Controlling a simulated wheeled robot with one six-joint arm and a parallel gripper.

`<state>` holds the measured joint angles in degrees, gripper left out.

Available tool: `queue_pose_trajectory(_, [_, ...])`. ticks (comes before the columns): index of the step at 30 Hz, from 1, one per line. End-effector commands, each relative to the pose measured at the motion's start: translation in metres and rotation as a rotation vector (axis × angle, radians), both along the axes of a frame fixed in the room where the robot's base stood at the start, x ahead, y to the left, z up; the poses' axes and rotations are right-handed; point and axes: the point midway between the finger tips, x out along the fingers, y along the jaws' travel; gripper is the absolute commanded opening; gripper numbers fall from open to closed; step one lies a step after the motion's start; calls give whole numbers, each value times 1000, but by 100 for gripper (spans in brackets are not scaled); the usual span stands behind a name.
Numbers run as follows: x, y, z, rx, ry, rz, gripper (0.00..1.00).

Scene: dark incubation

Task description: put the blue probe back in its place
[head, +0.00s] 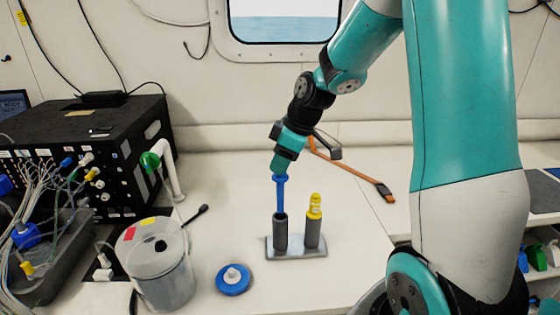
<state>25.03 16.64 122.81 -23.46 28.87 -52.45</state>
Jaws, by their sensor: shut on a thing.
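The blue probe (281,195) stands upright, with its lower end inside or right at the mouth of the left dark grey tube (280,232) of a holder. I cannot tell how deep it sits. My gripper (281,176) is shut on the top of the probe from above; its fingertips are small and partly hidden. The holder has a flat grey metal base (296,254) on the white bench. A yellow probe (315,207) stands in the right dark tube (312,235), close beside the blue one.
A clear lidded container (160,270) and a blue disc with a white knob (233,279) stand left of the holder. A black box with cables (100,150) is at far left. An orange strap (350,173) lies behind. Bench right of the holder is clear.

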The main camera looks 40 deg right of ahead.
Motion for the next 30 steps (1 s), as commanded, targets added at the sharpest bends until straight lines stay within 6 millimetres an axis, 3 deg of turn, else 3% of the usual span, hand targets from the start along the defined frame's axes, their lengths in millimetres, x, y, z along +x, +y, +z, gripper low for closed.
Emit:
queue_pose_trajectory(16, [0, 0, -2, 0, 0, 0, 0])
queue_pose_trajectory(30, [0, 0, -48, 1, 1, 0, 0])
